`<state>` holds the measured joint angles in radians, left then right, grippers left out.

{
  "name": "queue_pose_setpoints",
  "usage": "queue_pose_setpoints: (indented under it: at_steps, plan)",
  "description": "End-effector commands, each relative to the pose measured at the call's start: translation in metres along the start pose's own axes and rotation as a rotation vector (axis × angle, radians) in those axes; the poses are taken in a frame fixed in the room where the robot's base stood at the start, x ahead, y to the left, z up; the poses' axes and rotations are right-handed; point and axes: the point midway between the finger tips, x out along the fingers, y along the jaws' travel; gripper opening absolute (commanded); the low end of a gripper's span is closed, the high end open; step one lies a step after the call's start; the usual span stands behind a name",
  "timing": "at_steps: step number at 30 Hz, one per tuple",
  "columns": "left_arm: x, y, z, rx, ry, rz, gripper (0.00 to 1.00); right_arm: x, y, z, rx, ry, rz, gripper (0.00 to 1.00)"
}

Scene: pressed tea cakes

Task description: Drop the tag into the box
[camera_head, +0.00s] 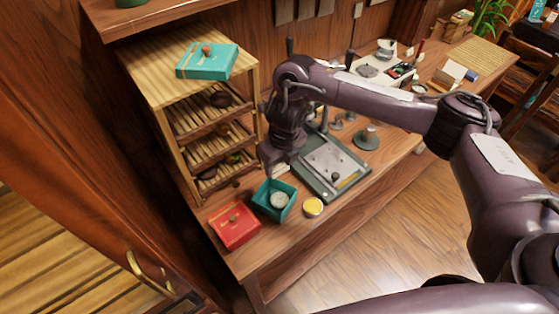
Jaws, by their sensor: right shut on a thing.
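The open teal box (261,201) stands near the table's front edge with a round grey-white disc, likely a tea cake (279,200), inside. My right gripper (274,171) is just above and behind the box, pointing down. It is shut on a small pale piece, likely the tag (281,169), which is mostly hidden by the gripper. The gripper and the piece appear apart from the box. My left gripper is not in view.
A red box (234,226) is left of the teal box, and a round yellow tin (313,207) is right of it. A grey tray (352,184) lies behind the tin. A slatted wooden rack (181,150) with a teal lid (207,61) on top stands at left.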

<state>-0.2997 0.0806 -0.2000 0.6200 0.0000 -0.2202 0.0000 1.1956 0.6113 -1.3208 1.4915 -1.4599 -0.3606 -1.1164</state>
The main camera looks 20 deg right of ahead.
Motion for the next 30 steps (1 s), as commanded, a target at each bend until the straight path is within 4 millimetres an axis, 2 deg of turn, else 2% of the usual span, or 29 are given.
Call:
queue_pose_setpoints:
  at_steps: [1,10,14,22,23,28,30]
  plan:
    - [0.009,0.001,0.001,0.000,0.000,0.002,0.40,0.010,0.000,-0.001,0.001,0.001,0.000,0.30]
    - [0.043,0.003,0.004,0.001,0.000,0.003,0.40,0.045,0.000,-0.006,0.002,0.001,0.000,0.30]
    - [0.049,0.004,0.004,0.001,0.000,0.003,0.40,0.052,0.000,-0.006,0.003,0.000,-0.001,0.30]
    - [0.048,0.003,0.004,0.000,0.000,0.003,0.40,0.051,0.000,-0.006,0.003,0.000,-0.001,0.30]
    - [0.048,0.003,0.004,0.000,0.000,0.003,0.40,0.051,0.000,-0.006,0.003,0.000,-0.001,0.54]
    - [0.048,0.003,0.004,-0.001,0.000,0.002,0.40,0.051,0.000,-0.006,0.003,0.000,-0.001,0.76]
    - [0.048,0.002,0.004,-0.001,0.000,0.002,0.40,0.051,0.000,-0.006,0.003,0.000,-0.001,0.77]
